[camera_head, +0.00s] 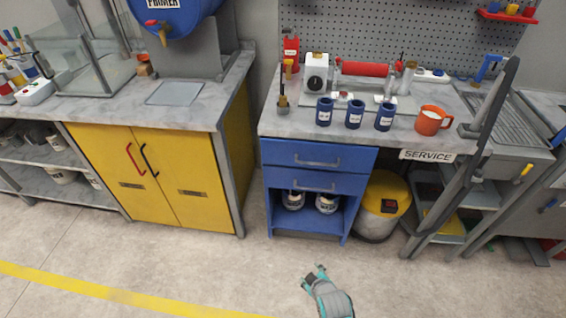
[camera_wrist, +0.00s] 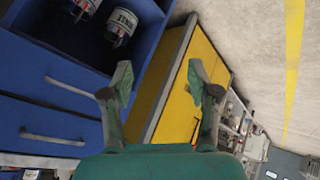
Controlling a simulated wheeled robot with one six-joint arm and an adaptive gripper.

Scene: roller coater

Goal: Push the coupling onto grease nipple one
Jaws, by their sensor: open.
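My gripper (camera_head: 314,274) is open and empty above the floor, in front of the blue drawer cabinet and well short of the bench. In the wrist view its two fingers (camera_wrist: 160,82) stand apart with nothing between them. A roller device with a red roller (camera_head: 365,69) sits at the back of the service bench (camera_head: 300,122). A slim dark upright tool (camera_head: 282,100) stands at the bench's left end; I cannot tell whether it carries the coupling. Grease nipple one is too small to make out in either view.
Several blue cans (camera_head: 355,114) and an orange mug (camera_head: 433,121) line the bench front. Below are blue drawers (camera_head: 318,155) and a yellow-lidded bin (camera_head: 385,195). A yellow cabinet (camera_head: 160,172) stands left. A dark slanted frame (camera_head: 480,130) rises at right. The floor ahead is clear.

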